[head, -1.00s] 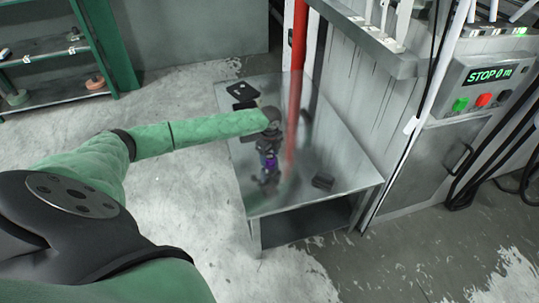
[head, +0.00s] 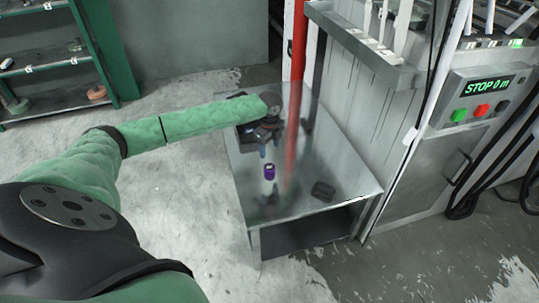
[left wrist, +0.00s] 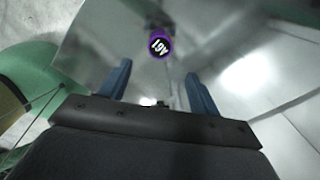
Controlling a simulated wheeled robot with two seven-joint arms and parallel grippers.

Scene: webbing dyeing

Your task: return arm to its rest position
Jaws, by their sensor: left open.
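My left arm reaches in from the left over the metal table (head: 325,220). Its gripper (head: 264,150) has blue fingers, spread apart and empty, also seen in the left wrist view (left wrist: 158,70). A small purple cylinder with a dark top (head: 269,171) stands on the table, nearer the table's front than the gripper and apart from it. In the left wrist view the purple cylinder (left wrist: 160,43) shows its dark round top with white marking, beyond the fingertips. My right gripper is in neither view.
A red vertical pipe (head: 297,80) rises by the table. A machine with a control panel (head: 485,100) stands at right, a green shelf (head: 95,50) at back left. Floor left of the table is clear.

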